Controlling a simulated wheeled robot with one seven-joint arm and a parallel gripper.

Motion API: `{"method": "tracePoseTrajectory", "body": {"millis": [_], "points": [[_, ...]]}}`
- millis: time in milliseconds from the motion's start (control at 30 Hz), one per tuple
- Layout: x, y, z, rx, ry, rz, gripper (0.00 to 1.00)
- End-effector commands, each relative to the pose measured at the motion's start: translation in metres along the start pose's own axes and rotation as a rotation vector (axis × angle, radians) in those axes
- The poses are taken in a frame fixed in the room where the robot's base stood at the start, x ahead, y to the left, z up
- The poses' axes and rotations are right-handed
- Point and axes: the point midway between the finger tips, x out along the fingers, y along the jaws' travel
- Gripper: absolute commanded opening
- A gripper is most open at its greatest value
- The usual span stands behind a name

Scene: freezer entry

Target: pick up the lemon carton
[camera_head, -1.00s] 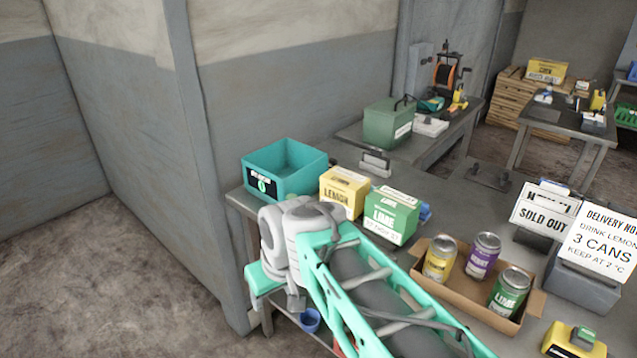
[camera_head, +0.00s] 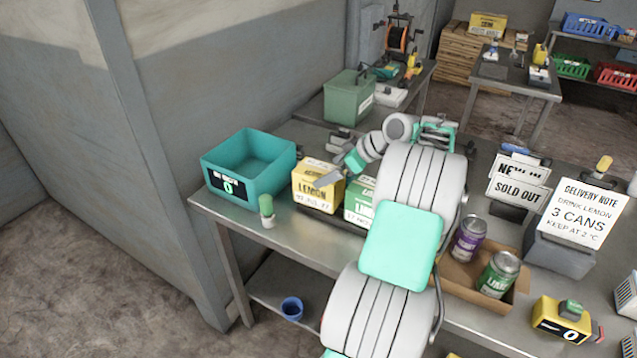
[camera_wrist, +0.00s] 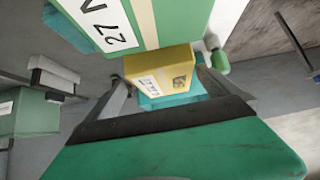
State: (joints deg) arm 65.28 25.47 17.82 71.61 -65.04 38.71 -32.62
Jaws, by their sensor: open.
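The yellow lemon carton (camera_head: 314,190) stands upright on the steel table, between the teal bin and the green lime carton (camera_head: 360,203). My arm hides part of the lime carton. My gripper (camera_head: 337,171) is open and reaches in from the back right, close to the top of the lemon carton. In the wrist view, the yellow carton (camera_wrist: 160,72) shows ahead of and between the spread fingertips (camera_wrist: 163,84). The lime carton (camera_wrist: 128,22) is close above the fingers there. I cannot tell whether either finger touches a carton.
The teal bin (camera_head: 228,184) is left of the lemon carton. A small green-topped item (camera_head: 267,212) stands at the table's front edge. A cardboard tray (camera_head: 462,280) holds cans, including purple (camera_head: 468,240) and green (camera_head: 497,275). A green box (camera_head: 348,98) stands on the table behind.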

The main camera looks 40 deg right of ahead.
Motion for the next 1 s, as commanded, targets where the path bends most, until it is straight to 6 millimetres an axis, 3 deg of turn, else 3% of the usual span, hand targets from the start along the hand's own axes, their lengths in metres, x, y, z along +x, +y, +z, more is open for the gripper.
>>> {"method": "tracePoseTrajectory", "body": {"millis": [300,533,1000], "points": [[0.050,-0.005,0.001,-0.002,-0.001,-0.003,1.00],[0.052,-0.004,0.003,0.000,-0.001,0.001,1.00],[0.051,-0.003,0.003,0.001,-0.002,0.002,0.62]]}}
